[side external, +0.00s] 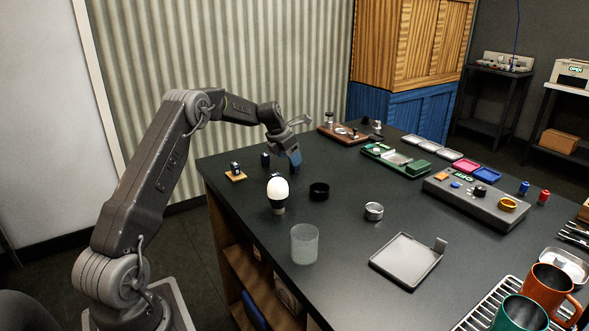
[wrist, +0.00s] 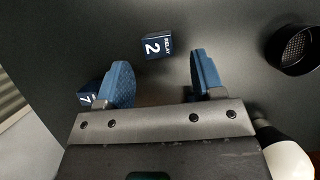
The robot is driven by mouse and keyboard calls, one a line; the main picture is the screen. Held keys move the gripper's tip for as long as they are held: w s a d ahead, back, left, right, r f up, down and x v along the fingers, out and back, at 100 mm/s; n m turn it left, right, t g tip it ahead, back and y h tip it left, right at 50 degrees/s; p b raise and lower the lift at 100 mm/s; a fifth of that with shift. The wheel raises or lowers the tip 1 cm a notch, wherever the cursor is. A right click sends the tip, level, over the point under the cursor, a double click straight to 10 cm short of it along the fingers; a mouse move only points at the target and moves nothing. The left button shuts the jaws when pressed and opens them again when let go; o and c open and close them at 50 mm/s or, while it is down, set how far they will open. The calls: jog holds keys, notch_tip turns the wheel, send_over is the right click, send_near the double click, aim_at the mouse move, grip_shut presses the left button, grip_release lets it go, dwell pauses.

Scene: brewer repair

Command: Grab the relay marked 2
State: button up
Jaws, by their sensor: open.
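The relay marked 2 (wrist: 157,45) is a small dark blue block with white lettering, resting on the dark table in the wrist view. My gripper (wrist: 163,78) is open and empty, its blue fingers spread apart. The relay shows beyond the gap between the fingertips, apart from both. A second dark blue relay marked 7 (wrist: 86,94) is partly hidden behind the left finger. In the side view my gripper (side external: 291,160) points down over the back left of the table. I cannot make out the relay marked 2 there.
A black ring-shaped cup (side external: 319,190) and a white egg-shaped bulb on a dark base (side external: 278,188) stand close to my gripper. A dark block (side external: 265,160) and a small wooden stand (side external: 236,177) are to its left. A clear glass (side external: 304,244) stands near the front edge.

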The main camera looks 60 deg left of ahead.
jog(key=x, duration=0.4)
jog(key=shift+w, duration=0.4)
jog(key=c, duration=1)
jog(key=shift+r, duration=0.1)
